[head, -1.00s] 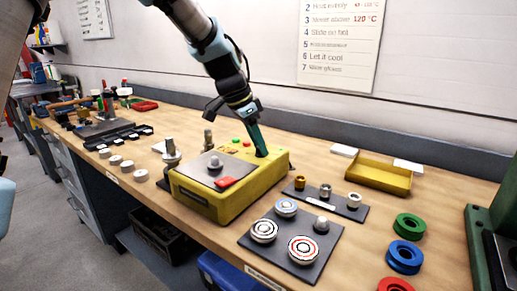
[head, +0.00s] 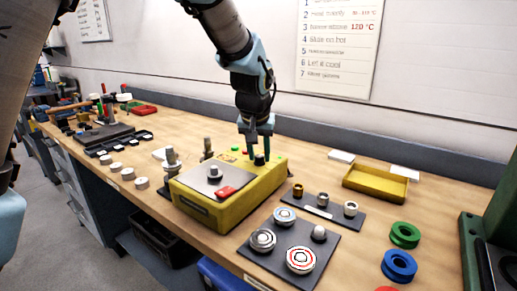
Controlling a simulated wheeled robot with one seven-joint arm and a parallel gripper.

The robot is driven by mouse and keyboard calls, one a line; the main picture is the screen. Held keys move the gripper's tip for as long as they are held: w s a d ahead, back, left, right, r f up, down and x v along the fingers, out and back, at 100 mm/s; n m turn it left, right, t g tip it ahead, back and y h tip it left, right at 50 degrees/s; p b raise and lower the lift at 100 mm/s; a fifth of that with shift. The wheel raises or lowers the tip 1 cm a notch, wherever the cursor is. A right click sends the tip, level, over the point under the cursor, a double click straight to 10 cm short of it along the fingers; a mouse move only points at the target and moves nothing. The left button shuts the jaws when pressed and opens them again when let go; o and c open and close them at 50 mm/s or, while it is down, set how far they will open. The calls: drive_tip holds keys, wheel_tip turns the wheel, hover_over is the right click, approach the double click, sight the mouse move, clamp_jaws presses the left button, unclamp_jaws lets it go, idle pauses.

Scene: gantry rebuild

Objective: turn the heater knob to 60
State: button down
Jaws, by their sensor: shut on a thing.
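The yellow heater box (head: 220,212) stands on the wooden bench, with a grey plate and a red piece on its top. The heater knob (head: 259,160), small and black, is on the box's top near its back right edge. My gripper (head: 259,152) points down over that corner, its teal fingers on either side of the knob and shut on it. The knob's pointer and any scale marks are too small to read.
A dark plate with bearings (head: 290,245) and a strip with several bushings (head: 322,205) lie to the right. A yellow tray (head: 376,185), green ring (head: 405,235) and blue ring (head: 399,265) are further right. Metal posts (head: 171,160) stand left of the box.

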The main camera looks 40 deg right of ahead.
drive_tip(key=n+y+p, duration=0.1)
drive_tip(key=n, duration=0.2)
drive_tip(key=n+t+y+p, duration=0.1)
drive_tip(key=n, duration=0.2)
drive_tip(key=shift+s+d, duration=0.15)
drive_tip(key=n+y+p, duration=0.1)
drive_tip(key=n, duration=0.2)
drive_tip(key=n+y+p, duration=0.1)
drive_tip(key=n, duration=0.2)
drive_tip(key=shift+d+n+y, duration=0.15)
drive_tip(key=shift+n+y, duration=0.25)
drive_tip(key=n+y+p, duration=0.1)
drive_tip(key=n, duration=0.2)
drive_tip(key=n+y+p, duration=0.1)
drive_tip(key=n, duration=0.2)
drive_tip(key=shift+d+g+p, duration=0.15)
drive_tip(key=shift+g+p, duration=0.25)
drive_tip(key=n+g, duration=0.1)
drive_tip(key=n, duration=0.2)
drive_tip(key=n+g+y+p, duration=0.1)
drive_tip(key=n, duration=0.2)
drive_tip(key=shift+w+f, duration=0.1)
drive_tip(key=shift+w, duration=0.1)
drive_tip(key=c, duration=0.5)
unclamp_jaws()
drive_tip(key=shift+d, duration=0.1)
drive_tip(key=b+v, duration=0.2)
drive_tip(key=v, duration=0.9)
drive_tip(key=shift+w, duration=0.1)
